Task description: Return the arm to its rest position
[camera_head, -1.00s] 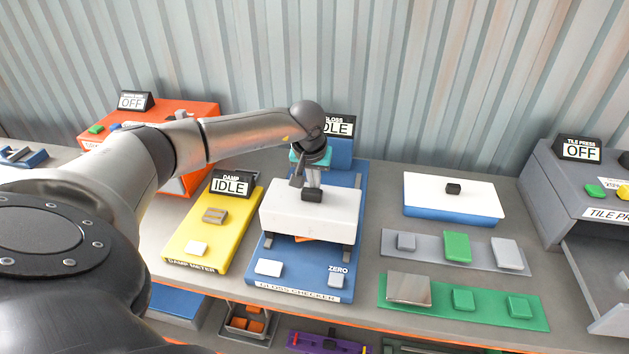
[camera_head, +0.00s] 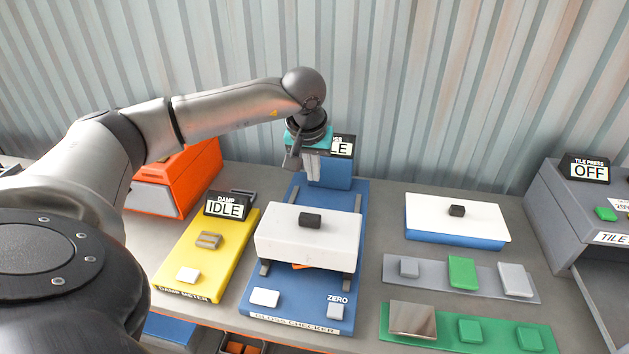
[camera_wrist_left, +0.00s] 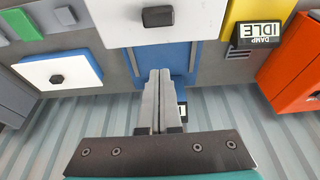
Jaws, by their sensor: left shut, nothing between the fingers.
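My left arm reaches in from the left in the head view. Its gripper (camera_head: 311,170) hangs above the back of the blue gloss checker (camera_head: 296,310), pointing down. In the left wrist view the two fingers (camera_wrist_left: 160,80) lie together, shut with nothing between them. The gloss checker's white cover (camera_head: 307,241) has a black knob (camera_head: 310,220) on top. The fingertips are apart from the knob, above and behind it. The arm partly hides the gloss checker's display (camera_head: 342,147). My right gripper is not in view.
A yellow damp meter (camera_head: 190,262) reading IDLE and an orange machine (camera_head: 180,180) stand to the left. A white-lidded blue box (camera_head: 457,218), a grey tray (camera_head: 440,284), a green tray (camera_head: 400,345) and a grey tile press (camera_head: 575,215) reading OFF stand to the right.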

